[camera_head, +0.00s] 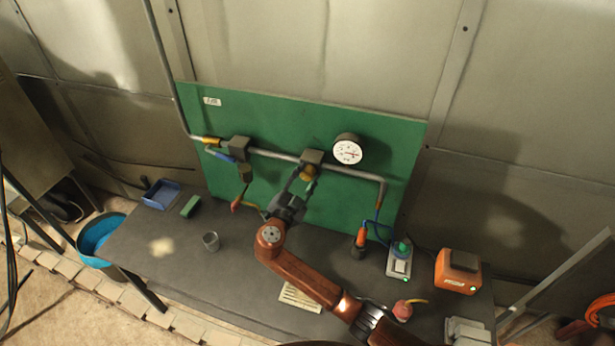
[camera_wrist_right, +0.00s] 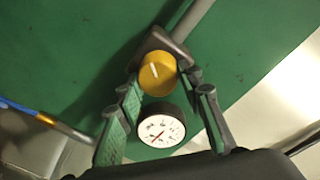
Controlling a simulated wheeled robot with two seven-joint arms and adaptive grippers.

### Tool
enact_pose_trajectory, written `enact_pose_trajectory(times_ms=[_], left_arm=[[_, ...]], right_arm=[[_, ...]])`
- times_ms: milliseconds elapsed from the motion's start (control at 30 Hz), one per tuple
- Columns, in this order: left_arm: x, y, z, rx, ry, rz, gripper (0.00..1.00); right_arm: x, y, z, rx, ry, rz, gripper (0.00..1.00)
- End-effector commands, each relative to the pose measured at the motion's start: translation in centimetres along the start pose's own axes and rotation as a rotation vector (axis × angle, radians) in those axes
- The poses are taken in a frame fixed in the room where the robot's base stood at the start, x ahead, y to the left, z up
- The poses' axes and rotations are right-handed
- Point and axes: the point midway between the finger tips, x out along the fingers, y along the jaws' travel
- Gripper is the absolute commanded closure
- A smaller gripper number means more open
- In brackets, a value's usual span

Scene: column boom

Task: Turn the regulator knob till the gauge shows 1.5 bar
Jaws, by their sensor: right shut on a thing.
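The yellow regulator knob (camera_head: 309,173) sits under a grey block on the pipe of the green board. It shows in the right wrist view (camera_wrist_right: 157,74) with a white mark pointing up and slightly left. My right gripper (camera_head: 303,181) is shut on the knob, one finger on each side of it, as the wrist view (camera_wrist_right: 161,78) shows. The round white gauge (camera_head: 348,151) is right of the knob and unblocked; it also shows in the wrist view (camera_wrist_right: 161,126). Its needle is red, but the figures are too small to read. My left gripper is not in view.
The green board (camera_head: 270,125) stands behind a dark table (camera_head: 180,255).

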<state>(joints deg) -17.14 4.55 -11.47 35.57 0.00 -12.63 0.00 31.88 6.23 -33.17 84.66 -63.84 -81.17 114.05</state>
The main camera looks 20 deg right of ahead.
Motion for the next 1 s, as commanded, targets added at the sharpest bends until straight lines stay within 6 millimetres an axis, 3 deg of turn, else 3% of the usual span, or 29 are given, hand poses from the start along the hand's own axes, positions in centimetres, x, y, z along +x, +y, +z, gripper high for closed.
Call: enact_pose_trajectory(times_ms=[33, 67, 300, 667, 1000], left_arm=[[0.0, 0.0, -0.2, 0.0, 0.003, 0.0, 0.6], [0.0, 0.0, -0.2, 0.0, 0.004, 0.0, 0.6], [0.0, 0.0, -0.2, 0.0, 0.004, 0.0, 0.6], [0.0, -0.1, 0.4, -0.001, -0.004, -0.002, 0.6], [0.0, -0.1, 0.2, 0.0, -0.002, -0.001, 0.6]], right_arm=[[0.0, 0.5, 0.6, -0.005, -0.01, 0.007, 0.91], [0.0, 0.5, 0.6, -0.005, -0.01, 0.008, 0.65], [0.0, 0.3, 0.3, -0.003, -0.005, 0.005, 0.49], [-0.6, 0.2, 0.2, -0.001, -0.004, 0.002, 0.49], [-6.9, 0.3, 0.2, 0.001, -0.008, 0.004, 0.49]])
